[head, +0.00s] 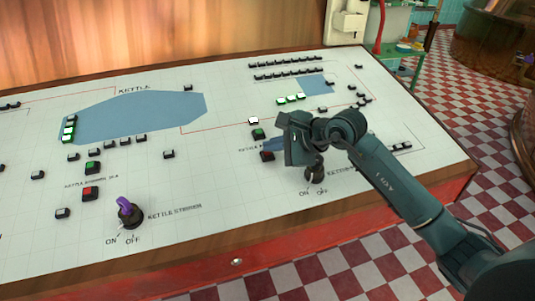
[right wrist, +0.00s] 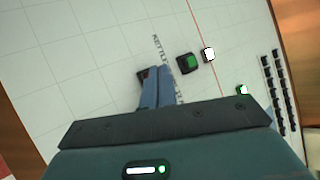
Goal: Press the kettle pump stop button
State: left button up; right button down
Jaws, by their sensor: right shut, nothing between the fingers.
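A red button (head: 267,156) sits on the white control panel (head: 215,230), below a partly covered label beginning "KETTLE". In the right wrist view its dark red edge (right wrist: 142,76) shows beside my fingertips, which hide the rest. A green button (head: 258,133) is on the other side of the label; it also shows in the right wrist view (right wrist: 189,63). My right gripper (head: 268,144) is shut and empty, its blue fingers close over the label and red button. I cannot tell whether they touch the button. My left gripper is out of view.
A dark knob (head: 315,174) marked ON and OFF stands just below my right gripper. A purple-handled knob (head: 129,213) and another green (head: 93,167) and red button (head: 90,193) are at the left. A lit white button (head: 253,120) is above the green one.

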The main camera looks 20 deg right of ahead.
jog(key=shift+f+b, duration=0.35)
jog(key=shift+b, duration=0.05)
dwell(0.5)
jog(key=shift+r, duration=0.15)
jog(key=shift+s+r+p, duration=0.1)
jog(key=shift+r+p, duration=0.3)
jog(key=shift+r, duration=0.2)
jog(key=r+p, duration=0.1)
jog(key=r, duration=0.1)
jog(key=s+r+p, duration=0.1)
jog(key=r+p, duration=0.1)
jog(key=r, duration=0.1)
dwell(0.5)
dwell(0.7)
